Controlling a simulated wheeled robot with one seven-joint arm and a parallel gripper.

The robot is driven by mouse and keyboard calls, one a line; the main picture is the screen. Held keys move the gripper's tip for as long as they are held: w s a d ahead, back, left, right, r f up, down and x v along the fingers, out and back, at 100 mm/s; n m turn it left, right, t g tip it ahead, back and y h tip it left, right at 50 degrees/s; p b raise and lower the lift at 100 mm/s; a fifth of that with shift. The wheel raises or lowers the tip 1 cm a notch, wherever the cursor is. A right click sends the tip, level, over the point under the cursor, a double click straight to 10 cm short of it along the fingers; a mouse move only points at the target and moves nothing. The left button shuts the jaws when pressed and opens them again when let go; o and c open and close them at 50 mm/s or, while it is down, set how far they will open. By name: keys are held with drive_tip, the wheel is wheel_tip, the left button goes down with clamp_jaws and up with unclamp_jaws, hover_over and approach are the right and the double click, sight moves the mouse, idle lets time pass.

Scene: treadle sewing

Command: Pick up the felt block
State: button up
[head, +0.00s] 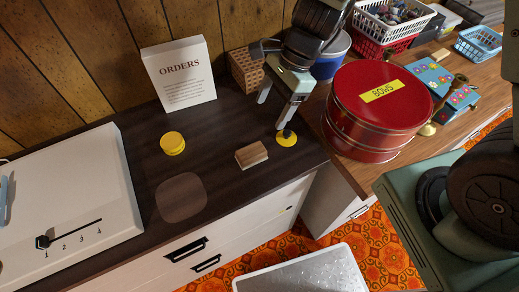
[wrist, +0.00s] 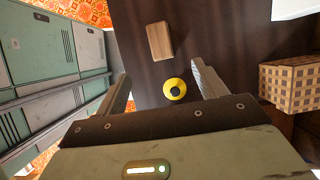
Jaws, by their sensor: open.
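The felt block (head: 251,154) appears to be the small oblong block with a wood-brown top, lying flat on the dark counter near its front edge. It also shows in the wrist view (wrist: 160,41), beyond the fingertips and clear of them. My gripper (head: 272,114) is open and empty, pointing down above the counter, behind and to the right of the block. In the wrist view my gripper (wrist: 160,74) has its two fingers spread wide, with a yellow disc with a black knob (wrist: 174,89) seen between them.
The yellow disc (head: 286,140) sits right of the block. A yellow round tin (head: 172,143) stands left, with an ORDERS card (head: 178,74) behind. Red BOWS tins (head: 378,105) stand right.

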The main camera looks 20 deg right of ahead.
sight(251, 151)
drive_tip(key=b+x, duration=0.4)
drive_tip(key=x, duration=1.1)
drive_tip(key=shift+a+f, duration=0.15)
drive_tip(key=shift+f, duration=0.15)
drive_tip(key=shift+c, duration=0.3)
drive_tip(key=c, duration=1)
